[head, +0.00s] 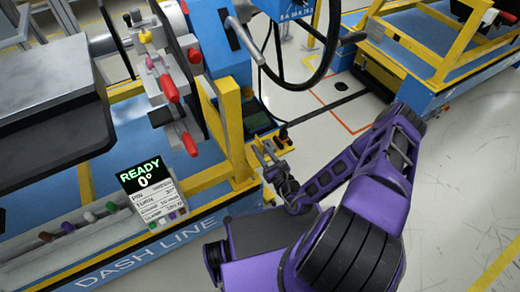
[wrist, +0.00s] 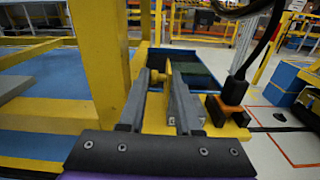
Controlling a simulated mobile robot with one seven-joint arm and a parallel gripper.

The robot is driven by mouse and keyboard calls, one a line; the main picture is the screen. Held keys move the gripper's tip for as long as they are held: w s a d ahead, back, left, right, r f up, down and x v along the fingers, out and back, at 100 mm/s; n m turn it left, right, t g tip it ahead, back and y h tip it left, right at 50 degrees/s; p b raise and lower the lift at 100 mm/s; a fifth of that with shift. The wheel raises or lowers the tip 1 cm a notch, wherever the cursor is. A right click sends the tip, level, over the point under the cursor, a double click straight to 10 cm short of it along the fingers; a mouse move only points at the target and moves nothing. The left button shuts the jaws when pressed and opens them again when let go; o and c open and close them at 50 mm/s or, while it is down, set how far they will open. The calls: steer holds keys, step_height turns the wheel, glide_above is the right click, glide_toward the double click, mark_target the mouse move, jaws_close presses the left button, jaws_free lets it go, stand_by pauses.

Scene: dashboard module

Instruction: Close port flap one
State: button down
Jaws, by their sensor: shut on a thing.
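My gripper (head: 266,153) is beside the yellow post at the front right corner of the dash line stand. In the wrist view its two grey fingers (wrist: 164,92) are shut on a small yellow part (wrist: 157,112) with a rounded knob near the fingertips. I cannot tell for sure whether this part is port flap one. No label for the flap is readable, and the fingers hide part of what they hold.
A yellow post (wrist: 98,50) stands close on the left. A black plug with a cable (wrist: 235,92) sits in an orange-and-black block on the right. A dark green panel (wrist: 197,66) lies beyond. A status sign (head: 148,190) reads READY 0°. Open floor (head: 465,170) lies right.

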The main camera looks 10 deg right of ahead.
mark_target(274, 147)
steer(key=m, duration=0.1)
steer(key=d+m, duration=0.1)
steer(key=shift+m, duration=0.3)
steer(key=m, duration=0.1)
steer(key=d+m, duration=0.1)
steer(key=m, duration=0.2)
steer(key=shift+w+d+f+m, duration=0.15)
steer(key=shift+w+d+m, duration=0.15)
steer(key=m, duration=0.1)
steer(key=d+m, duration=0.1)
steer(key=f+m+b, duration=0.1)
steer(key=m, duration=0.1)
steer(key=shift+w+d, duration=0.2)
steer(key=shift+d, duration=0.05)
steer(key=shift+w+d+f+m, duration=0.1)
steer(key=shift+d+f+m, duration=0.1)
steer(key=shift+m, duration=0.55)
steer(key=shift+d+f+m, duration=0.15)
steer(key=shift+f+m, duration=0.05)
steer(key=shift+m, duration=0.55)
steer(key=c, duration=0.7)
jaws_free()
steer(key=shift+c, duration=0.2)
steer(key=shift+o, duration=0.3)
steer(key=shift+d, duration=0.1)
steer(key=shift+d, duration=0.1)
